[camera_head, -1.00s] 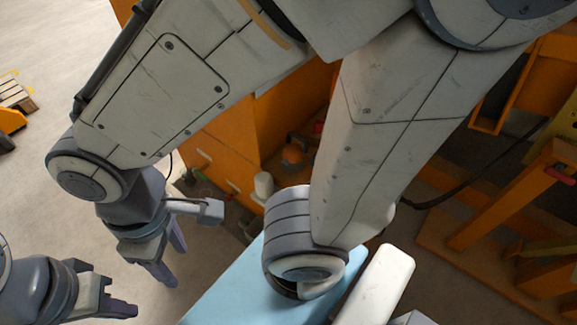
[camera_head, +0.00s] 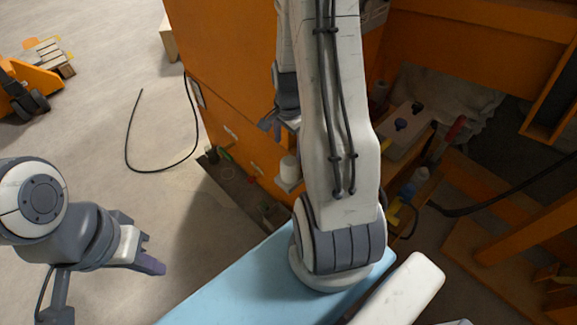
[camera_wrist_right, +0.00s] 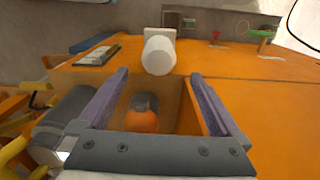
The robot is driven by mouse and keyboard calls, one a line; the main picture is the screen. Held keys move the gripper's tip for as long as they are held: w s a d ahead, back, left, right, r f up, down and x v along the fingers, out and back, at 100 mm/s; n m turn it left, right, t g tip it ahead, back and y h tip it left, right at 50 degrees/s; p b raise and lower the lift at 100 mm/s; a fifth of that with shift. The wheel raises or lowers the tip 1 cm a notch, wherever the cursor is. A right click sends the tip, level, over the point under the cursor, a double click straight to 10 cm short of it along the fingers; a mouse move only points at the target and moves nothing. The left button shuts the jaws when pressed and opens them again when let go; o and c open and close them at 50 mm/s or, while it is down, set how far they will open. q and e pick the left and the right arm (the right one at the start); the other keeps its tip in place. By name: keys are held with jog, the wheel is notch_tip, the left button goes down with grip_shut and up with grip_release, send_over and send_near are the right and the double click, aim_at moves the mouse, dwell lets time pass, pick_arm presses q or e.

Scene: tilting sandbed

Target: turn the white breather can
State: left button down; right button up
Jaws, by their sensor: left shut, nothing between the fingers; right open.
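The white breather can (camera_head: 289,168) stands out from the orange housing, just left of my right arm in the head view. In the right wrist view the can (camera_wrist_right: 158,55) shows its round end, centred beyond the fingertips. My right gripper (camera_head: 270,124) is open in the head view, partly hidden by my own arm, and appears above the can in the picture. Its two purple fingers (camera_wrist_right: 160,76) are spread in the wrist view, with the can beyond and apart from them. My left gripper (camera_head: 154,264) is shut and empty at the lower left, far from the can.
The orange housing (camera_head: 225,75) fills the upper middle. An orange ball-like part (camera_wrist_right: 142,120) sits in a recess between my right fingers. A black cable (camera_head: 128,135) lies on open floor.

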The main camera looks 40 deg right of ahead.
aim_at(290, 160)
jog(key=shift+s+d+f, duration=0.1)
jog(key=shift+d+f, duration=0.1)
jog(key=shift+f, duration=0.3)
notch_tip(290, 160, down, 10)
jog(key=shift+r+b, duration=0.2)
jog(key=shift+b, duration=0.65)
jog(key=c, duration=1.3)
jog(key=shift+o, duration=0.2)
jog(key=n+p, duration=0.1)
jog(key=n, duration=0.3)
jog(key=shift+r+n+p, duration=0.1)
jog(key=shift+n+p, duration=0.2)
jog(key=shift+p, duration=0.1)
jog(key=n+p, duration=0.1)
jog(key=n, duration=0.4)
jog(key=shift+n, duration=0.4)
